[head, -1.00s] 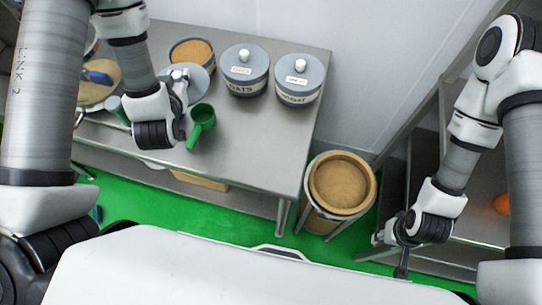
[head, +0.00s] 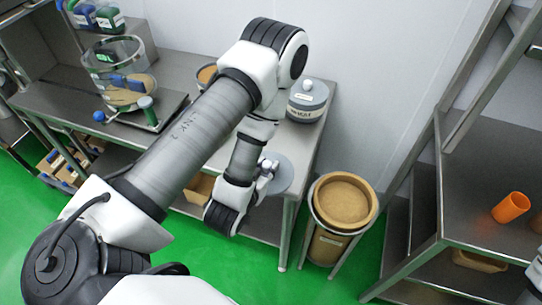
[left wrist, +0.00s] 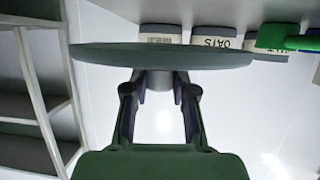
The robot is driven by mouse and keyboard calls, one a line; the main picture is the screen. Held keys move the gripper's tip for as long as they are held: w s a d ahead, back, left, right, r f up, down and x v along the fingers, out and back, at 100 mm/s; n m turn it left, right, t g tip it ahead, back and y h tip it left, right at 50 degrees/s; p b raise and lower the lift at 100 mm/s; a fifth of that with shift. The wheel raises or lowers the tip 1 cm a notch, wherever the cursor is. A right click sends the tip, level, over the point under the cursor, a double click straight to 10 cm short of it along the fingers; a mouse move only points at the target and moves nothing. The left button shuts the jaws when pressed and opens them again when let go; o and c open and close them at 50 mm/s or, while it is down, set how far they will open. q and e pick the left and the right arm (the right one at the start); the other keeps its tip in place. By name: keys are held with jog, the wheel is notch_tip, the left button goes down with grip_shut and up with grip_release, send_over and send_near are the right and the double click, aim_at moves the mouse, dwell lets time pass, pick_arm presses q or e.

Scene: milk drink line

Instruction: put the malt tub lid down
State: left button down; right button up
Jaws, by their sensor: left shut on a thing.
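My left gripper (head: 262,178) is shut on the knob of a grey round lid (head: 280,172). It holds the lid over the front right part of the steel table (head: 308,160); whether it touches the table cannot be told. In the left wrist view the lid (left wrist: 160,55) is seen edge-on, beyond the fingers (left wrist: 160,90). An open tub with brown contents (head: 206,74) is mostly hidden behind my left arm. A closed grey tub (head: 308,103) with a white knob stands at the table's right back; its label is hard to read.
A brown-filled bin (head: 343,203) stands on the floor right of the table. An orange cup (head: 510,207) stands on the right shelf unit. A glass vessel (head: 120,70) is at the left.

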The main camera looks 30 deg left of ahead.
pick_arm(q)
jog(key=w+b, duration=0.1)
jog(key=w+a+f+b, duration=0.1)
jog(key=w+b, duration=0.1)
jog(key=w+a+b, duration=0.1)
jog(key=b, duration=0.1)
jog(key=shift+w+a+f, duration=0.15)
jog(key=shift+w+a, duration=0.05)
jog(key=shift+a, duration=0.05)
jog(key=shift+w+a+r+p, duration=0.45)
jog(key=shift+w+r+p, duration=0.2)
jog(key=shift+w, duration=0.1)
jog(key=w+a, duration=0.1)
jog(key=w+a+p, duration=0.1)
jog(key=w, duration=0.1)
jog(key=shift+f, duration=0.35)
jog(key=f, duration=0.2)
jog(key=f+p, duration=0.1)
jog(key=shift+w+f, duration=0.2)
jog(key=shift+f, duration=0.15)
jog(key=shift+w+f, duration=0.1)
jog(key=shift+f+b, duration=0.15)
jog(key=shift+b, duration=0.15)
jog(key=c, duration=0.9)
grip_release()
jog(key=shift+c, duration=0.2)
pick_arm(e)
notch_tip(320, 180, down, 4)
jog(key=shift+s+f, duration=0.1)
